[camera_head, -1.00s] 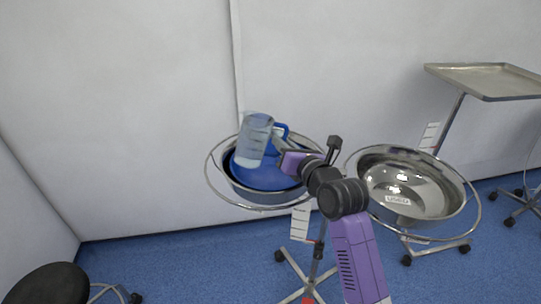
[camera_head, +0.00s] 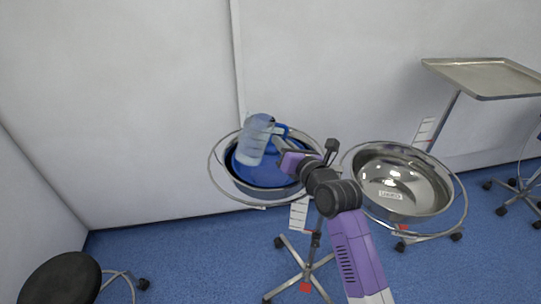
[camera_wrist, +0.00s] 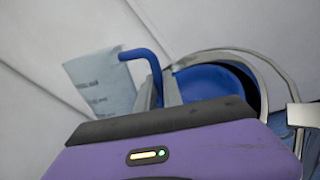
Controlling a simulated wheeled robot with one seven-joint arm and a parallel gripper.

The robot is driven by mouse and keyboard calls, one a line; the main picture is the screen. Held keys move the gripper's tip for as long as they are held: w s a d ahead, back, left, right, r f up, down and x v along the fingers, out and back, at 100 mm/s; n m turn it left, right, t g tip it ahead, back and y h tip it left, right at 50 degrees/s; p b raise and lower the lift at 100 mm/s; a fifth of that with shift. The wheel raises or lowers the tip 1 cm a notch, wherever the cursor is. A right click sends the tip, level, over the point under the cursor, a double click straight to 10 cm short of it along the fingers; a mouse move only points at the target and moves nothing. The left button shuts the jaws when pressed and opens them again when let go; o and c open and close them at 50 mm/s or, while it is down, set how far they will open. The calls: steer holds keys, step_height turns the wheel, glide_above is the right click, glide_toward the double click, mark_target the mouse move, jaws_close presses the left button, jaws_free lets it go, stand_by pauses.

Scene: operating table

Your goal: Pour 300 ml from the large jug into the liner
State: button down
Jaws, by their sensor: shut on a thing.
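The large jug (camera_head: 256,141) is clear with a blue handle (camera_head: 279,130). It is held over the left basin (camera_head: 262,193), leaning a little with its top to the right. The blue liner (camera_head: 268,176) lies inside that basin. My gripper (camera_head: 280,143) is shut on the jug's handle from the right. In the wrist view, the jug (camera_wrist: 100,84) and its blue handle (camera_wrist: 141,53) show beyond the fingers (camera_wrist: 160,88), with blue liner (camera_wrist: 212,80) to the right. The liquid level is not clear, and no stream is seen.
A labelled steel basin (camera_head: 402,178) on a wheeled stand is to the right of my arm. A metal tray (camera_head: 485,76) on a stand is at the upper right. A black stool (camera_head: 60,278) is at the lower left. The white wall (camera_head: 340,60) is close behind.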

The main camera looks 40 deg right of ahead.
steer(key=shift+a+r+m+y+p, duration=0.45)
steer(key=shift+m+p, duration=0.55)
steer(key=shift+p, duration=1.2)
stand_by(1.9)
steer(key=shift+a+f+m+y+p, duration=0.4)
steer(key=shift+a+m+p, duration=0.3)
steer(key=shift+p, duration=0.75)
stand_by(2.5)
